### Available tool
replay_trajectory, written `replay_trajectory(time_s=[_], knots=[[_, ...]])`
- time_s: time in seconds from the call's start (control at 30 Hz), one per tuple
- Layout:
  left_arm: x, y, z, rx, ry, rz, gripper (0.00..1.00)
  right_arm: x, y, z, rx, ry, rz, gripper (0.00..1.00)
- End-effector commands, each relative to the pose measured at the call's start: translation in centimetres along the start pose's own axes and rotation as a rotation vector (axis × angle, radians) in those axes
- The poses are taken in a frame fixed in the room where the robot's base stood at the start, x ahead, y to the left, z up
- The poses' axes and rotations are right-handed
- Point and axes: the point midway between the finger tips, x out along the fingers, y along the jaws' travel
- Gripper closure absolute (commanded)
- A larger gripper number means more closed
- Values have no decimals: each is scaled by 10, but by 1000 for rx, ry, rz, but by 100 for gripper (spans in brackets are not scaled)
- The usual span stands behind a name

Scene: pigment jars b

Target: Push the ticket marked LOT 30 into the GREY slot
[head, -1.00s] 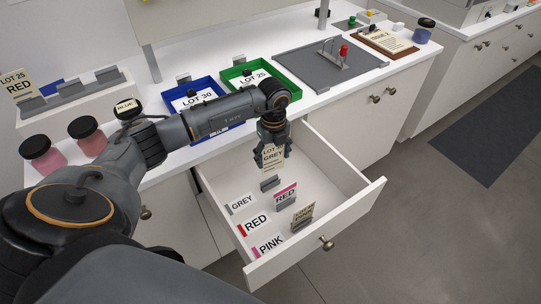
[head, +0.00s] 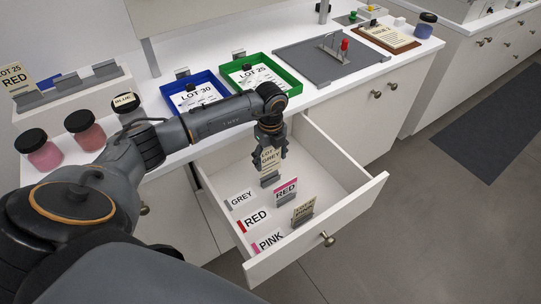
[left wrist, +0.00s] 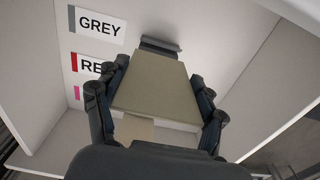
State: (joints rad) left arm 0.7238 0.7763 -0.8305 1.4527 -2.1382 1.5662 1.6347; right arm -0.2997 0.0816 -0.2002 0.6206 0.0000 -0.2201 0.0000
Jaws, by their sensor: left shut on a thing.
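My left gripper (head: 269,150) is shut on a cream ticket (head: 270,162) inside the open drawer. The ticket reads LOT and GREY; its number is hard to read in the head view. It hangs upright just above the small grey slot holder (head: 270,181) in the row of the GREY label (head: 241,199). In the left wrist view the ticket (left wrist: 157,90) shows its blank back between both fingers, and its far edge is close to the slot holder (left wrist: 160,46). I cannot tell whether the edge is in the slot. My right gripper is out of view.
On the counter are a blue LOT 30 tray (head: 172,88), a green LOT 25 tray (head: 290,75) and several jars at the left.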

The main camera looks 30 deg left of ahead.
Motion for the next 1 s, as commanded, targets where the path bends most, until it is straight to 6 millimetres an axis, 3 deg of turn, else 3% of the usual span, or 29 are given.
replay_trajectory(time_s=[0.2,1.0], knots=[[15,0,0,1,0,1,43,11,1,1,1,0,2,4],[27,0,0,1,0,0,43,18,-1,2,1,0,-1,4]])
